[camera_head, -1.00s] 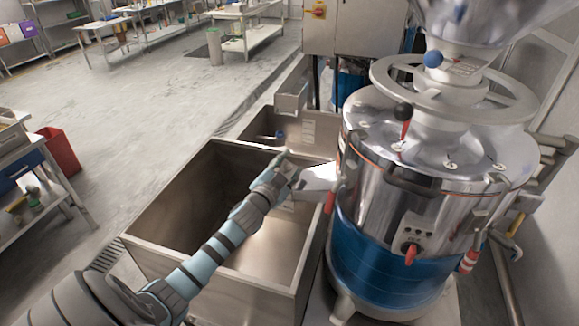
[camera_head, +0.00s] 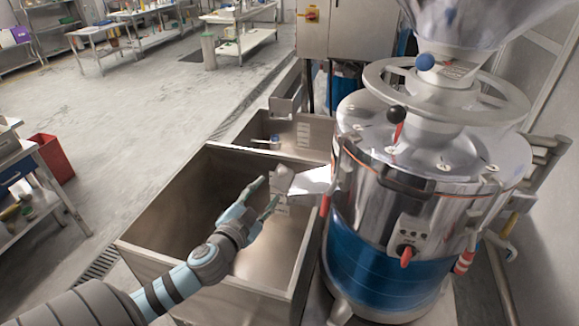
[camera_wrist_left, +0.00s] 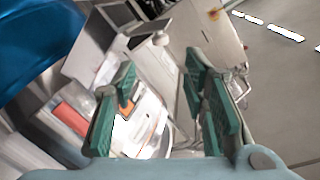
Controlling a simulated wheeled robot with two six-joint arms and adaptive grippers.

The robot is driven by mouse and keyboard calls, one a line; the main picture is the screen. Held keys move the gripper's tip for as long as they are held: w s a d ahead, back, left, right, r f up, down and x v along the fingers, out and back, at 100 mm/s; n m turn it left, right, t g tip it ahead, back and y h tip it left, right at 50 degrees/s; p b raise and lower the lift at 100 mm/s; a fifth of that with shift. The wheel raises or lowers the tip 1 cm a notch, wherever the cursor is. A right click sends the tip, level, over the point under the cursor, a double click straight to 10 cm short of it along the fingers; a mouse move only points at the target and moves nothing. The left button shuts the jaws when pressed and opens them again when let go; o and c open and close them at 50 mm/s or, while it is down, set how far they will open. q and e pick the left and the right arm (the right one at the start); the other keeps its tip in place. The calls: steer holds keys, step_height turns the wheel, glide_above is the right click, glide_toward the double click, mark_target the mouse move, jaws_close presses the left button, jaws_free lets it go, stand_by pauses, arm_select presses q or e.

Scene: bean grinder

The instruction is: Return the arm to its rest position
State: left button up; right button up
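My left arm comes in from the lower left of the head view. Its gripper (camera_head: 262,196) is over the large steel bin, short of the grinder's chute. The fingers are spread apart with nothing between them. In the left wrist view the two green finger pads (camera_wrist_left: 160,110) also stand apart and empty. The bean grinder (camera_head: 420,190) is a steel drum with a blue lower band, a hopper on top and a red-handled control panel. My right gripper is not in view.
The steel bin (camera_head: 150,262) stands open under my left arm, its rim close below. The grinder's chute (camera_head: 311,181) juts out over it. A smaller sink (camera_head: 232,143) lies behind. A red bin (camera_head: 52,157) stands at left. The floor (camera_head: 150,110) beyond is open.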

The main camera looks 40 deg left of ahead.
arm_select(q)
steer(key=s+d+f+n+g+h, duration=0.1)
steer(key=s+d+f+n+g, duration=0.1)
steer(key=s+d+f+g, duration=0.7)
steer(key=s+d+f+n+g+h, duration=0.2)
steer(key=s+d+f+g, duration=0.25)
steer(key=s+f, duration=0.8)
steer(key=s+a+f+b, duration=0.2)
steer(key=s+f, duration=0.1)
steer(key=f, duration=1.3)
steer(key=s+f+g+b, duration=0.1)
steer(key=s+f+g, duration=0.1)
steer(key=s+f, duration=1.2)
steer(key=shift+s+a+f+b, duration=0.2)
steer(key=shift+s+f+b, duration=0.2)
steer(key=shift+f, duration=0.3)
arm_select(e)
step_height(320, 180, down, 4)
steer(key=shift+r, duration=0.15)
arm_select(q)
steer(key=shift+c, duration=0.2)
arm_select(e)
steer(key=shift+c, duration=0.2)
